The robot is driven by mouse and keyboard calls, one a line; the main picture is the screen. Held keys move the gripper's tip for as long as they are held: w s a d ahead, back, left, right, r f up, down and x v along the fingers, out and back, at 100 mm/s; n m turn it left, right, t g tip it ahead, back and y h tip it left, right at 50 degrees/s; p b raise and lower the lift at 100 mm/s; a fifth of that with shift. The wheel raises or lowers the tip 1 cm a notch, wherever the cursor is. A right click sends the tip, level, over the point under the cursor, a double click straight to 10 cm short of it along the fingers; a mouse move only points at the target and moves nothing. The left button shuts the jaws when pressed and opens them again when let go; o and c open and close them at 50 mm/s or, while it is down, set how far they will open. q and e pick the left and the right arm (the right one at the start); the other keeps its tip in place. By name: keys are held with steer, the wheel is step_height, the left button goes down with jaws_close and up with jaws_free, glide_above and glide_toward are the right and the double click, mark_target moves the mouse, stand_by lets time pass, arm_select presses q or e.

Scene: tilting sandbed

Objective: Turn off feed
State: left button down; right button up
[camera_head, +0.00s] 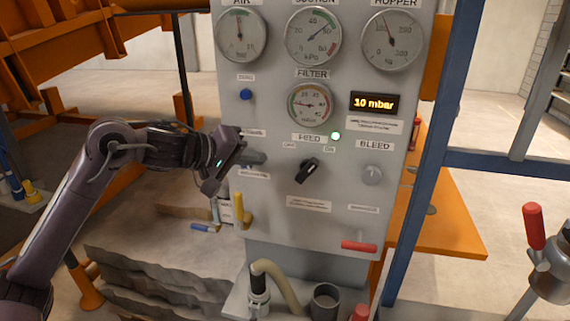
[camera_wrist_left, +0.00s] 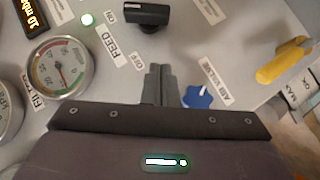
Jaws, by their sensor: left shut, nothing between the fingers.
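The black FEED knob (camera_head: 308,170) sits on the grey control panel (camera_head: 265,215), below the OFF label on its left and the ON label on its right. It is turned toward the upper right, on the ON side. A green lamp (camera_head: 336,136) above it is lit. My left gripper (camera_head: 262,158) is shut and empty in front of the panel, left of the knob and apart from it. In the left wrist view the knob (camera_wrist_left: 147,14) is at the top, beyond the shut fingertips (camera_wrist_left: 160,72). A blue star knob (camera_wrist_left: 198,97) is beside the fingers, partly hidden.
Gauges line the panel top, with a FILTER gauge (camera_head: 310,104) and a 10 mbar display (camera_head: 374,102) below. A grey BLEED knob (camera_head: 372,175) is to the right. A yellow handle (camera_head: 240,210) and red handle (camera_head: 358,246) stick out lower down. A blue post (camera_head: 432,130) stands right.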

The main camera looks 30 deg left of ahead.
mark_target(299, 172)
arm_select(q)
steer(key=p+x, duration=0.2)
steer(key=x, duration=0.2)
steer(key=shift+w+d+r, duration=0.1)
steer(key=shift+w+d, duration=0.05)
steer(key=shift+w, duration=0.15)
steer(key=d+f, duration=0.1)
steer(key=d+f+p, duration=0.1)
steer(key=shift+w+d+f, duration=0.15)
steer(key=shift+w+d, duration=0.15)
steer(key=shift+w, duration=0.05)
steer(key=shift+d+f, duration=0.2)
steer(key=shift+d, duration=0.1)
steer(key=shift+d, duration=0.15)
